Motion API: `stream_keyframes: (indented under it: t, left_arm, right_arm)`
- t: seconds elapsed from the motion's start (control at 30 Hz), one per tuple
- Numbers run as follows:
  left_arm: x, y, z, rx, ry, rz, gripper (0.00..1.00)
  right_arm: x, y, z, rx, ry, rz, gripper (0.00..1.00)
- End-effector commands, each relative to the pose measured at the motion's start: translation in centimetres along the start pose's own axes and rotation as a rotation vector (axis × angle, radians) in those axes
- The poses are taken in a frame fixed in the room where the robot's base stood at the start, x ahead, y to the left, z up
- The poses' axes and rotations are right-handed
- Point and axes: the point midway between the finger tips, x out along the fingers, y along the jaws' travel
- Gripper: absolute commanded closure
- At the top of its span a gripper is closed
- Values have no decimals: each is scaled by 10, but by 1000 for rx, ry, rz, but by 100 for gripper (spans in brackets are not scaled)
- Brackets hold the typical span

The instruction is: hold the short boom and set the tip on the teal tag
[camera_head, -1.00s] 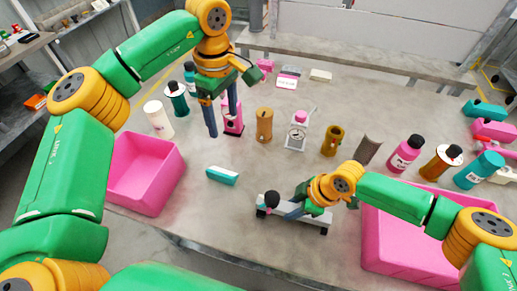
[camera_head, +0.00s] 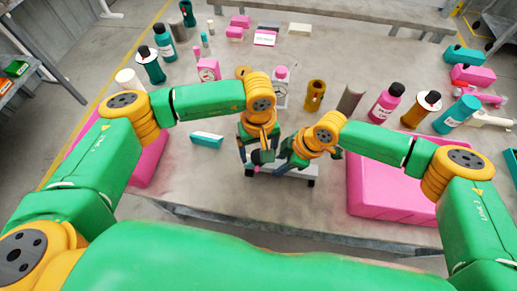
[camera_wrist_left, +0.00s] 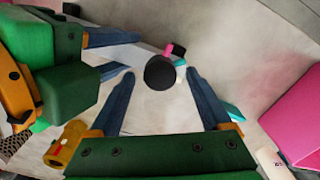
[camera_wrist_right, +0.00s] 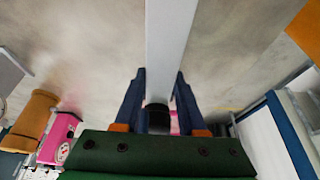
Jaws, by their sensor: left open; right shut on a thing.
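My right gripper (camera_head: 294,160) is shut on a grey bar, apparently the short boom; the bar (camera_wrist_right: 170,40) runs between its fingers (camera_wrist_right: 158,85) in the right wrist view. In the left wrist view the grey bar (camera_wrist_left: 130,51) leads toward a round black knob (camera_wrist_left: 160,72). Small pink (camera_wrist_left: 170,48) and teal (camera_wrist_left: 181,67) pieces show just beyond the knob. My left gripper (camera_wrist_left: 160,76) is open, and the knob appears between its fingertips; I cannot tell whether they touch. Which teal piece is the tag is unclear. In the head view, my grippers hide much of the bar.
A teal-and-white block (camera_head: 207,139) lies left of the grippers. A pink bin (camera_head: 385,190) stands at right, another (camera_head: 150,165) at left, partly behind my arm. Bottles and cylinders line the table's back, including a pink bottle (camera_head: 386,103) and a yellow cylinder (camera_head: 315,95).

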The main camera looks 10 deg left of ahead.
Motion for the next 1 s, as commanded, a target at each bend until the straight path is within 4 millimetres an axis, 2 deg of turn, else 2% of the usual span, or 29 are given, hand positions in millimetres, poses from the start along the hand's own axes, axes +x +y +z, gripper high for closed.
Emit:
stream_keyframes:
  t: [0.13,0.43,0.77,1.0]
  left_arm:
    - [0,0,0,0,0,0,18]
    - [0,0,0,-1,0,0,99]
    - [-1,0,0,-51,1,0,100]
    - [-1,0,0,-212,1,1,100]
  right_arm:
    - [0,0,0,0,-1,0,100]
    - [0,0,0,0,-1,0,100]
    - [0,0,0,0,-1,0,100]
    - [0,0,0,0,-1,0,100]
